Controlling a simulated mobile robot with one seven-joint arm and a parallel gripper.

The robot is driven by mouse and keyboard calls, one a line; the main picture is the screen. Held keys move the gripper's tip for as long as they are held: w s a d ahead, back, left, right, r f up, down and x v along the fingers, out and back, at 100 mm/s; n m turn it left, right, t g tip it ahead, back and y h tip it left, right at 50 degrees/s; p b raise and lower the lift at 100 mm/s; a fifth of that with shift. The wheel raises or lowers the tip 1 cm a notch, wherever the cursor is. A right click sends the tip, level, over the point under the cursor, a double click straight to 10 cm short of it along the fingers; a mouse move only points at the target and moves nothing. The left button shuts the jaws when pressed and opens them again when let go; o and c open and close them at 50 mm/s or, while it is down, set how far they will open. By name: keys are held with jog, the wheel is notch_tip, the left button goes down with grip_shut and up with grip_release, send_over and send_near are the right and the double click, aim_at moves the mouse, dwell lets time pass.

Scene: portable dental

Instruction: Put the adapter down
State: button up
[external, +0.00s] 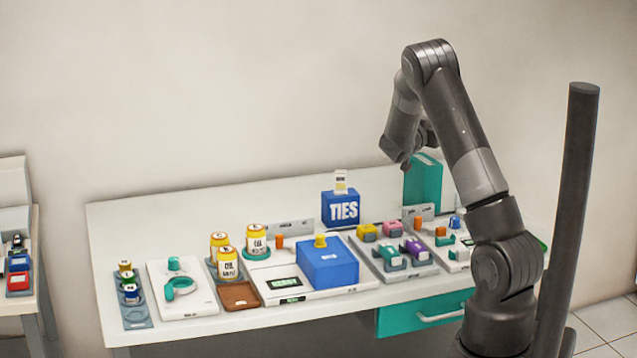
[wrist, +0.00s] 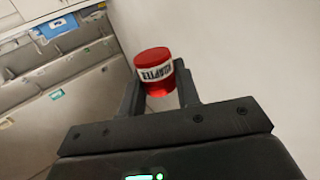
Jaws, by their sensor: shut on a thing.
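The adapter (wrist: 155,70) is a red cylinder with a white band of dark lettering. In the wrist view it sits between the two dark fingers of my gripper (wrist: 160,88), which is shut on it. The wrist view shows it held up, with wall and grey fronts behind it. In the external view my arm's end (external: 408,150) is raised above the back of the bench, near a teal upright box (external: 424,182). The adapter and fingertips cannot be made out there.
The white bench (external: 150,215) is crowded. It holds a blue TIES box (external: 341,211), a blue block (external: 328,265) on a scale, yellow-capped jars (external: 257,240), a grey tray (external: 403,272) of coloured pieces and a brown tray (external: 239,297). Some bare bench shows at back left.

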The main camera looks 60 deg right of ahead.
aim_at(424, 160)
jog(key=w+f, duration=0.2)
jog(key=w, duration=0.1)
jog(key=shift+a, duration=0.1)
jog(key=shift+w+f, duration=0.1)
jog(key=shift+f, duration=1.85)
jog(key=shift+f, duration=0.1)
jog(key=o, duration=1)
jog(key=shift+c, duration=0.2)
